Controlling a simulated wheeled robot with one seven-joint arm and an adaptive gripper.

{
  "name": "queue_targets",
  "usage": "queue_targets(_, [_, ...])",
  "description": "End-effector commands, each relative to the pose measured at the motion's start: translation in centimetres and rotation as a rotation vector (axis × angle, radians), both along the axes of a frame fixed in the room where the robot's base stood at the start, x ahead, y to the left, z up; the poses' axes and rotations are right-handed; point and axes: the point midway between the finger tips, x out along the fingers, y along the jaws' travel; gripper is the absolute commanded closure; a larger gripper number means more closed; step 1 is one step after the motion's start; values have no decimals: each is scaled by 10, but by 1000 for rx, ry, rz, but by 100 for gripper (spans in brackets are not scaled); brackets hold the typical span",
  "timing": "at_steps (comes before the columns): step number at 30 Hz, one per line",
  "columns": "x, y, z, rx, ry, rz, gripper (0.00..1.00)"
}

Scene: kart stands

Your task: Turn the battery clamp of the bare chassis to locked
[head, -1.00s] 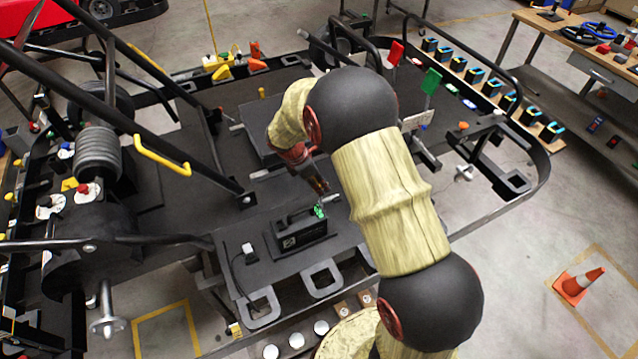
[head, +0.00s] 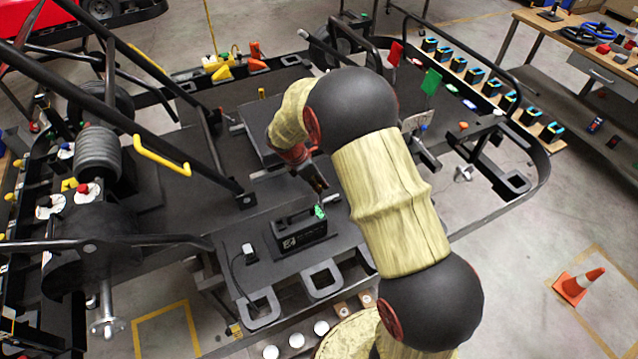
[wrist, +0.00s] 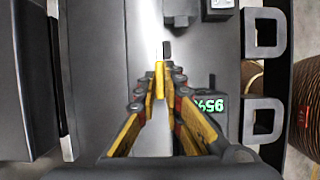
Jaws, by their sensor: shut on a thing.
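The bare chassis (head: 215,180) is a black kart frame with flat floor plates. A black battery (head: 300,232) with a handle stands on its near side. Its green display shows upside down as 95% in the wrist view (wrist: 207,104). My gripper (head: 320,188) is low over the plate just behind the battery. In the wrist view my gripper (wrist: 161,76) has its yellow fingers closed together around a narrow yellow upright piece, which looks like the battery clamp's handle (wrist: 160,82). The fingers hide most of the clamp, so its angle cannot be read.
Black frame bars and a yellow handle (head: 162,158) rise at left. Red and green tags (head: 431,81) stand beyond my arm. A workbench (head: 590,65) is at the upper right, and an orange cone (head: 578,284) stands on open floor at right.

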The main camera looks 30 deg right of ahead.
Motion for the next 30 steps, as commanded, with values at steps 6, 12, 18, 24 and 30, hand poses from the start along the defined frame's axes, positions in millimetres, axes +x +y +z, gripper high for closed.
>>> queue_targets(6, [1, 0, 0, 0, -1, 0, 100])
queue_targets(12, [1, 0, 1, 0, -2, -17, 100])
queue_targets(18, [1, 0, 1, 1, 0, -94, 100])
queue_targets(24, [3, 0, 2, 1, -2, -244, 100])
queue_targets(30, [4, -1, 2, 1, -2, -433, 100])
